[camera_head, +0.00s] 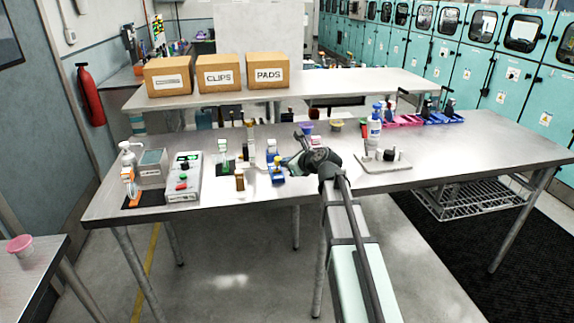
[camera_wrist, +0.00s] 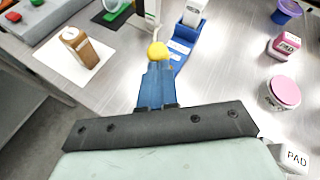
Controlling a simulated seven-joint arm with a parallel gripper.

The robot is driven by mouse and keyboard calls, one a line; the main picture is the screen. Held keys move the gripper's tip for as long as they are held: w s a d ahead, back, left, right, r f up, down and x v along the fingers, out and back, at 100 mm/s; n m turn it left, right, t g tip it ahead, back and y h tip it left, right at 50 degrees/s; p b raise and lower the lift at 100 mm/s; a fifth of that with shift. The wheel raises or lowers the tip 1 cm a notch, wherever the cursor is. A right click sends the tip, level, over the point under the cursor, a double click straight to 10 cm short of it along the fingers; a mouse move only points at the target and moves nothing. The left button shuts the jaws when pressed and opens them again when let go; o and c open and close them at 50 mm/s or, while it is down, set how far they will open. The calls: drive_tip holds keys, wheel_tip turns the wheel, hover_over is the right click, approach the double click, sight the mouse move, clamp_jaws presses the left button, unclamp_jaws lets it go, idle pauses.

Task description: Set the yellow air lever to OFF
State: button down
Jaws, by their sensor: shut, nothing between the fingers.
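The yellow air lever's rounded knob (camera_wrist: 158,50) shows in the wrist view just beyond my fingertips. It also shows as a small yellow spot in the head view (camera_head: 278,160). The blue base (camera_wrist: 188,44) carries white labels, with lettering too small to read. My gripper (camera_wrist: 158,68) is shut, its blue fingers together with nothing between them. The tips are at or very near the knob; I cannot tell whether they touch. The fingers hide the near part of the lever, and I cannot tell which setting it is at.
A brown bottle (camera_wrist: 80,45) on a white pad stands left of the lever. A pink PAD container (camera_wrist: 284,45), a pink-lidded jar (camera_wrist: 280,93) and a purple cup (camera_wrist: 286,11) stand to the right. The grey control box (camera_head: 183,182) is farther left.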

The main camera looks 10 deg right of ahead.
drive_tip(key=shift+w+r, duration=0.1)
drive_tip(key=shift+w, duration=0.05)
drive_tip(key=shift+w+r+m+g+h, duration=0.25)
drive_tip(key=shift+w+r+g, duration=0.2)
drive_tip(key=shift+w+g, duration=0.4)
drive_tip(key=shift+w+r+m+g+h, duration=0.15)
drive_tip(key=shift+w+r+m+g, duration=0.25)
drive_tip(key=shift+w+g, duration=0.4)
drive_tip(key=shift+w+r, duration=0.2)
drive_tip(key=shift+w, duration=0.8)
drive_tip(key=shift+w+r, duration=0.15)
drive_tip(key=shift+w, duration=0.85)
drive_tip(key=shift+r, duration=0.1)
